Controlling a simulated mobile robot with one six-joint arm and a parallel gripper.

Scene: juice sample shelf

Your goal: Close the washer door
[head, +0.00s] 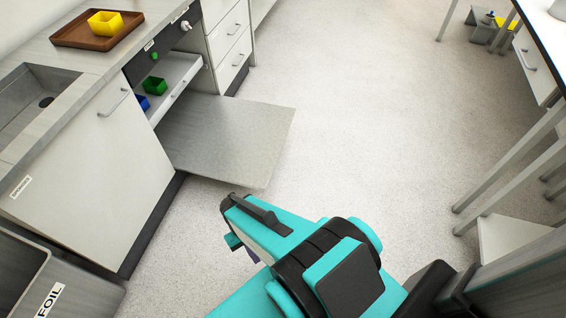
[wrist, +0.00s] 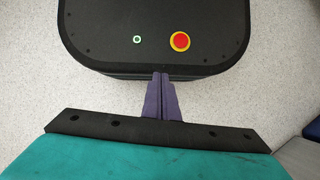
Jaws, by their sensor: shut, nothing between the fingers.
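The washer stands under the counter at the left in the head view. Its door (head: 228,138) is a grey panel folded down flat, sticking out over the floor. A pulled-out rack (head: 176,86) shows above the door, with a green cup (head: 155,85) and a blue cup (head: 141,103) on it. My gripper (wrist: 162,78) is shut and empty in the wrist view, its two purple fingers together. In the head view my arm is at the bottom centre, to the right of and nearer than the door, and apart from it. The gripper is mostly hidden there behind the arm.
A cabinet door (head: 95,180) and a FOIL bin (head: 55,290) stand at the near left. Table legs (head: 500,180) stand at the right. The middle floor is clear.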

